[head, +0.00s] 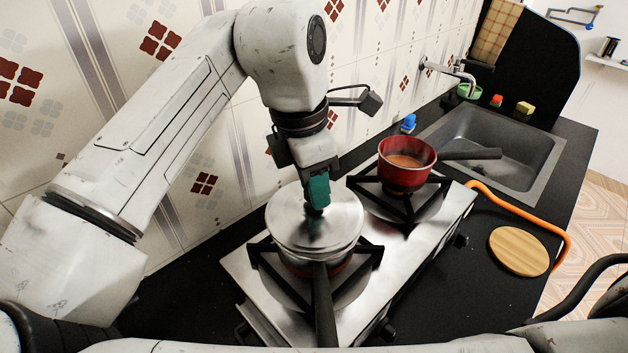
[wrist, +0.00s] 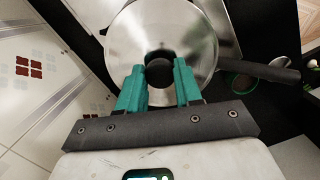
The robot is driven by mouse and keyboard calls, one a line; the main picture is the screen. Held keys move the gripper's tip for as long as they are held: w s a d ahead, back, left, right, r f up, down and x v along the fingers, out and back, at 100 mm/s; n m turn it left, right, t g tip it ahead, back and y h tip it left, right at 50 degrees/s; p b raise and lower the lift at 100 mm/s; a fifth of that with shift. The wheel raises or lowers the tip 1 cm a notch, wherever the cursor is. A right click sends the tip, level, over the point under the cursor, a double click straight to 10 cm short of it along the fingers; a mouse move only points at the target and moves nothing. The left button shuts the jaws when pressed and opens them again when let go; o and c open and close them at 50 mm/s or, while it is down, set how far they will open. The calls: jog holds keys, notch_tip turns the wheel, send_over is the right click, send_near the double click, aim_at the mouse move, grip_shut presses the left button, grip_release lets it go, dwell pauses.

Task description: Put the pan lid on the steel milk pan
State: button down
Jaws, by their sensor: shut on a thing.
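The pan lid (head: 290,222) is a round, shiny steel disc with a dark knob (wrist: 159,70). My gripper (head: 317,200) has teal fingers and points down at the lid's centre. In the wrist view, my gripper (wrist: 160,86) is shut on the knob, with a finger on each side. The steel milk pan (head: 312,257) is on the near burner, directly under the lid and mostly hidden by it. Its dark handle (head: 324,310) points toward the front. The lid looks roughly level and lined up over the pan. I cannot tell whether it touches the rim.
A red saucepan (head: 405,165) with brownish contents stands on the far burner of the steel stove (head: 425,235). An orange hose (head: 520,215) curves past a round wooden board (head: 519,251) on the right. A sink (head: 500,145) lies behind. The tiled wall is close on the left.

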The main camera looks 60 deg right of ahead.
aim_at(303, 208)
jog(key=shift+f, duration=0.6)
jog(key=c, duration=0.8)
grip_release()
jog(key=shift+o, duration=0.2)
jog(key=shift+r, duration=0.1)
notch_tip(303, 208, up, 13)
jog(key=w+a, duration=0.1)
jog(key=shift+a, duration=0.25)
